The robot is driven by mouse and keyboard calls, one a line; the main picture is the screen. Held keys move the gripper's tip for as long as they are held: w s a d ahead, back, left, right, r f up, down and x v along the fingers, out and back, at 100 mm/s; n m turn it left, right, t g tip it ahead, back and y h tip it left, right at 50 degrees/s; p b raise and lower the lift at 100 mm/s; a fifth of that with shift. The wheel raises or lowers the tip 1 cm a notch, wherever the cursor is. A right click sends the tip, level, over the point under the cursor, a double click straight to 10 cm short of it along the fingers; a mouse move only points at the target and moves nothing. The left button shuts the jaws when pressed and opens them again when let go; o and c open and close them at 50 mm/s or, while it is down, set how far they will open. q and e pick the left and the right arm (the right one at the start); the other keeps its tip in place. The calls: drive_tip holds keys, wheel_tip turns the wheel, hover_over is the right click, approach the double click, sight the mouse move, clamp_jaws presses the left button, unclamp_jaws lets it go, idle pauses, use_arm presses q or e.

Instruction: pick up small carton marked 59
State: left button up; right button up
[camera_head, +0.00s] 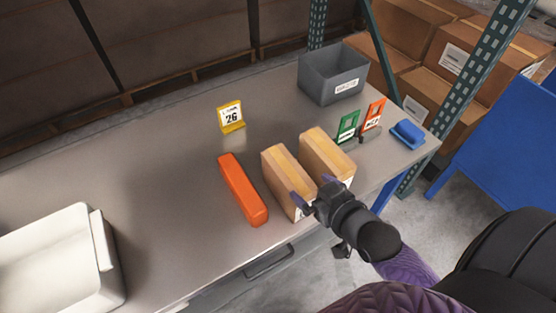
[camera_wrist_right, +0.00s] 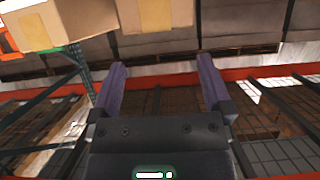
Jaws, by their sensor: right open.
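Two small tan cartons stand side by side near the front edge of the table: a left carton (camera_head: 284,178) and a right carton (camera_head: 326,153). Number labels on their near ends are mostly hidden by my gripper, so I cannot read which one is 59. My right gripper (camera_head: 311,190) is open and empty at the near ends of the cartons, its purple fingers overlapping them in the head view. In the right wrist view, two carton shapes show at the top edge, beyond the fingertips (camera_wrist_right: 160,75). My left gripper is not in view.
An orange bar-shaped object (camera_head: 242,190) lies left of the cartons. A yellow sign reading 26 (camera_head: 231,117), a grey bin (camera_head: 333,74), green (camera_head: 347,127) and orange (camera_head: 374,113) stands and a blue item (camera_head: 408,134) are behind. A white container (camera_head: 58,262) stands at left.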

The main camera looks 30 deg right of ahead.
sight(291, 173)
drive_tip(key=b+x, duration=0.1)
drive_tip(key=x, duration=0.1)
drive_tip(key=shift+w+a+f, duration=0.2)
drive_tip(key=shift+w+f, duration=0.05)
drive_tip(key=shift+f, duration=0.05)
drive_tip(key=b+x, duration=0.2)
drive_tip(key=x, duration=0.2)
drive_tip(key=shift+w+d+f, duration=0.1)
drive_tip(key=shift+w+f, duration=0.2)
drive_tip(key=shift+w, duration=0.3)
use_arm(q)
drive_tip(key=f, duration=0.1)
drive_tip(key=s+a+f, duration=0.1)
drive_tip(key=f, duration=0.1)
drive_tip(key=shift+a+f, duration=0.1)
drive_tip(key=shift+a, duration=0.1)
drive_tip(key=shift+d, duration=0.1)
use_arm(e)
drive_tip(key=shift+r, duration=0.1)
clamp_jaws()
